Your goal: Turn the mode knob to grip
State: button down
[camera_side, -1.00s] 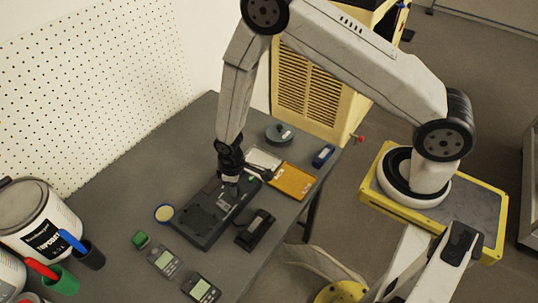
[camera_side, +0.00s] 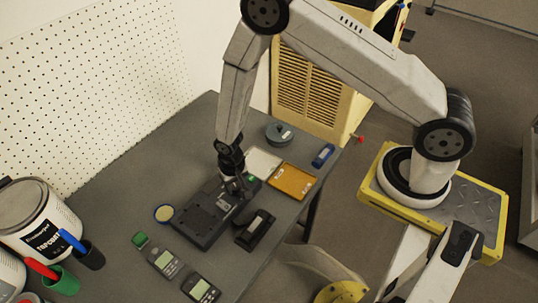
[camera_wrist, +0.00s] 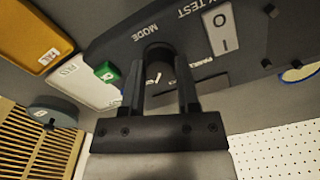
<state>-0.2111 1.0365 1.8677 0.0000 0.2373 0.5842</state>
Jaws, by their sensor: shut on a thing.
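The dark panel unit (camera_side: 205,222) lies on the grey bench, and it fills much of the wrist view (camera_wrist: 120,40). In the wrist view the mode knob (camera_wrist: 158,50) is a dark round shape beside the word MODE. My gripper (camera_wrist: 160,62) points down at the panel with a finger on each side of the knob, shut on it. The fingers hide much of the knob, and I cannot read which setting it points to. White marks show between the fingers, partly covered. In the side view my gripper (camera_side: 236,187) is over the panel's far end.
Orange (camera_side: 292,181) and white (camera_side: 263,161) trays sit beyond the panel. A black device (camera_side: 255,230) lies to its right. The bench's left rear is clear.

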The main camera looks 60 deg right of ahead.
aim_at(235, 187)
dwell(0.3)
jog(key=shift+c, duration=1.7)
grip_release()
jog(key=shift+r, duration=0.1)
jog(key=shift+r, duration=3.8)
